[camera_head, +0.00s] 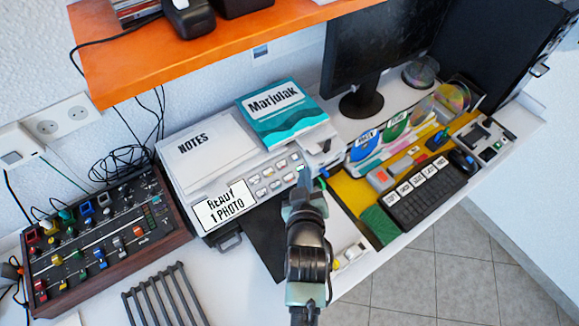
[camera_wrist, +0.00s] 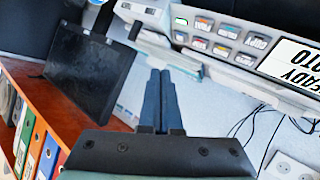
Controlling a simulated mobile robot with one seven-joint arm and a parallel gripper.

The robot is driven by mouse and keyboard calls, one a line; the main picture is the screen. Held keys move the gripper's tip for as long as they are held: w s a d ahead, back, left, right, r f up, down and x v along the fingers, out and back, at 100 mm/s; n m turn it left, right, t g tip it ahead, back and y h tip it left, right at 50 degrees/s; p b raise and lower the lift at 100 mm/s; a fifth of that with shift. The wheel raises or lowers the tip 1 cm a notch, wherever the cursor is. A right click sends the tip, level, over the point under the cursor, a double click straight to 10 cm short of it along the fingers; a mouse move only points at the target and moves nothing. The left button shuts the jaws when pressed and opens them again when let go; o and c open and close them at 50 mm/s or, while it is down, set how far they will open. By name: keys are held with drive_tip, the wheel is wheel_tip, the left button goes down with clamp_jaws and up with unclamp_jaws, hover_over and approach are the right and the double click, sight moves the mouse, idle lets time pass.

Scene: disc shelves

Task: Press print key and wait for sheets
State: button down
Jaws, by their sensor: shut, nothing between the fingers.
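The grey printer (camera_head: 185,185) stands on the white desk. Its front panel carries two rows of small keys (camera_head: 275,178) and a white display (camera_head: 227,206) reading "READY 1 PHOTO". The same keys (camera_wrist: 221,38) and part of the display (camera_wrist: 296,68) show turned over in the wrist view; I cannot surely read which key is print. My gripper (camera_head: 303,178) is shut and empty, pointing at the right end of the key panel. In the wrist view its fingertips (camera_wrist: 161,74) lie together, beside the keys; I cannot tell whether they touch one.
A teal booklet (camera_head: 282,113) and a "NOTES" sheet (camera_head: 200,150) lie on the printer. A mixer box (camera_head: 105,240) and wire rack (camera_head: 165,295) stand left. A keyboard (camera_head: 427,195) and monitor (camera_head: 375,45) are right. An orange shelf (camera_head: 200,55) overhangs behind.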

sight(292, 172)
drive_tip(key=shift+w+a+f+b, duration=0.4)
drive_tip(key=shift+w+f+b, duration=0.15)
drive_tip(key=shift+f+b, duration=0.8)
drive_tip(key=shift+w+a+f+b, duration=0.45)
drive_tip(key=shift+w+f+b, duration=0.15)
drive_tip(key=shift+f+b, duration=0.75)
drive_tip(key=shift+w+a+f+b, duration=0.4)
drive_tip(key=shift+w+f+b, duration=0.15)
drive_tip(key=shift+f+b, duration=0.75)
drive_tip(key=shift+w+a+f+b, duration=0.1)
drive_tip(key=shift+w+f+b, duration=0.15)
drive_tip(key=shift+b, duration=0.2)
drive_tip(key=shift+a+f+b, duration=0.1)
drive_tip(key=shift+f+b, duration=0.25)
drive_tip(key=shift+s+d+r+p, duration=0.2)
drive_tip(key=shift+s+r+p, duration=0.05)
drive_tip(key=shift+r+p, duration=0.6)
